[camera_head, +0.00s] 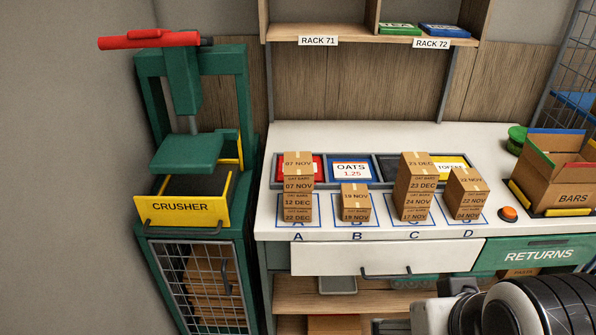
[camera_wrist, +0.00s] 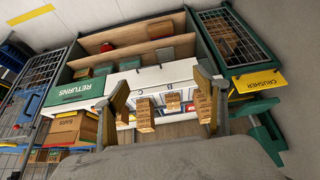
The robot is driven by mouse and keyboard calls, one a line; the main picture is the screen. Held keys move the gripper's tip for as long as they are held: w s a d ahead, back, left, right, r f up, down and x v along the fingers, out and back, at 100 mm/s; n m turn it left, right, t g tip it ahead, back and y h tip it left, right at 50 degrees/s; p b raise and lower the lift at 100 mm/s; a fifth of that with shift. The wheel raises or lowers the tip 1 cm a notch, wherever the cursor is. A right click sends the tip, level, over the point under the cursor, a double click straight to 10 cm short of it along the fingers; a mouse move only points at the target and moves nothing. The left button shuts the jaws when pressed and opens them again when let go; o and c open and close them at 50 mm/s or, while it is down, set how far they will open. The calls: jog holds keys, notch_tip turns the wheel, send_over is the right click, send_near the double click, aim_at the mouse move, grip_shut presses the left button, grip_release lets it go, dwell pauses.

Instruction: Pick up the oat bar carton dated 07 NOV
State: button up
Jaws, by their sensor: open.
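The oat bar carton dated 07 NOV (camera_head: 298,185) is the top box of the stack at spot A, on the white worktop. It is brown with tape over its top. Under it are cartons dated 12 DEC (camera_head: 297,202) and 22 DEC (camera_head: 297,217). Stack A also shows in the wrist view (camera_wrist: 203,105), near the right finger, too small to read. My gripper (camera_wrist: 160,95) is open and empty, its two fingers spread in the wrist view. It is apart from the stacks. The head view shows part of my arm at the lower right, fingers out of frame.
Stacks at B (camera_head: 356,202), C (camera_head: 417,187) and D (camera_head: 467,193) stand to the right of A. Bins (camera_head: 351,171) lie behind them. The crusher (camera_head: 185,208) stands left; an open BARS box (camera_head: 560,180) and orange button (camera_head: 508,213) are right. A shelf hangs above.

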jog(key=w+a+r+t+y, duration=0.15)
jog(key=w+a, duration=0.25)
jog(key=w, duration=0.7)
jog(key=w+a+t, duration=0.3)
jog(key=w+a, duration=0.1)
jog(key=w, duration=0.8)
jog(key=t, duration=0.3)
send_near(298, 174)
jog(key=s+d+r, duration=0.1)
jog(key=d+r, duration=0.1)
jog(key=d, duration=0.2)
jog(key=w+a+f+t, duration=0.1)
jog(key=w, duration=0.1)
jog(key=w+a+f+t, duration=0.1)
jog(key=w, duration=0.1)
jog(key=w+a+f+t, duration=0.1)
jog(key=w, duration=0.1)
jog(key=shift+a+f, duration=0.15)
jog(key=shift+a, duration=0.1)
jog(key=shift+w+a+f+t+h, duration=0.35)
jog(key=shift+a+f+t, duration=0.1)
jog(key=shift+f, duration=0.1)
jog(key=shift+w+a+f+t+h, duration=0.2)
jog(key=shift+w+a+f+t, duration=0.15)
jog(key=shift+f, duration=0.2)
jog(key=shift+w, duration=1.25)
jog(key=shift+w, duration=0.1)
